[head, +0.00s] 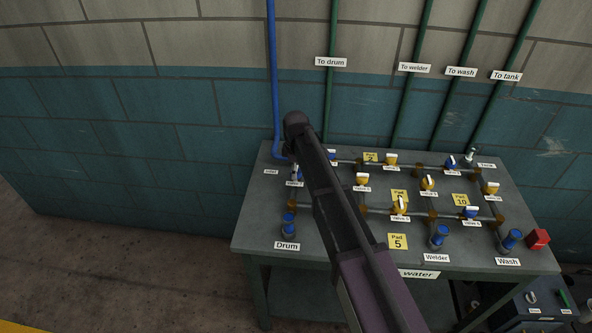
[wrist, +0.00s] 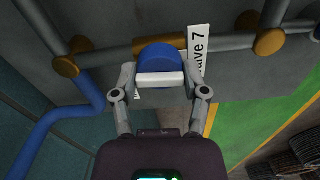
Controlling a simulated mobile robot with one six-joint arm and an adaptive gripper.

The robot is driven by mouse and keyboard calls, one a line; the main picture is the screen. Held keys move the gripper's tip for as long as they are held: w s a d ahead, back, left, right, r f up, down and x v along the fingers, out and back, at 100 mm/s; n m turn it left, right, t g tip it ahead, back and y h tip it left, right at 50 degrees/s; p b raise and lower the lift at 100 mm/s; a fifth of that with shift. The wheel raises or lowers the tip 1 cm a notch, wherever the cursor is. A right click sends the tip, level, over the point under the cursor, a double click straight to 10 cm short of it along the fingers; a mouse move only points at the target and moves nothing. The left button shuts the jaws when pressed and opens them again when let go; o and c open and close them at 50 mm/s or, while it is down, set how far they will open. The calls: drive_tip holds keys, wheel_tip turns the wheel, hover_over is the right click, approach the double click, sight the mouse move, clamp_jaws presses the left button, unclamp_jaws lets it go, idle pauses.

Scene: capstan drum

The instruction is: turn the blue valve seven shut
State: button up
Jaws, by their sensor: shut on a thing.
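In the wrist view, the blue valve (wrist: 161,58) has a white bar handle (wrist: 160,79) and sits on a grey pipe. A white label (wrist: 198,50) beside it reads "valve 7", partly covered. My gripper (wrist: 161,77) has one finger at each end of the white bar and is shut on it. The bar lies roughly along the pipe, slightly turned from it. In the head view, my arm covers the left part of the bench, and I cannot clearly make out my gripper or its hold on the valve.
The grey bench (head: 262,222) carries yellow valves such as one (head: 362,179), other blue valves (head: 470,212), and a red box (head: 537,239). A blue pipe (head: 272,70) comes down the wall at the left. Green pipes (head: 405,110) stand behind the bench. The floor left of it is clear.

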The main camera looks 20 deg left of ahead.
drive_tip(key=m, duration=0.3)
drive_tip(key=shift+s+m, duration=0.1)
drive_tip(key=shift+m, duration=0.3)
drive_tip(key=m, duration=0.4)
drive_tip(key=shift+m, duration=0.3)
drive_tip(key=m, duration=0.4)
drive_tip(key=shift+m, duration=2.3)
drive_tip(key=o, duration=1.2)
drive_tip(key=shift+c, duration=0.2)
drive_tip(key=shift+n, duration=0.4)
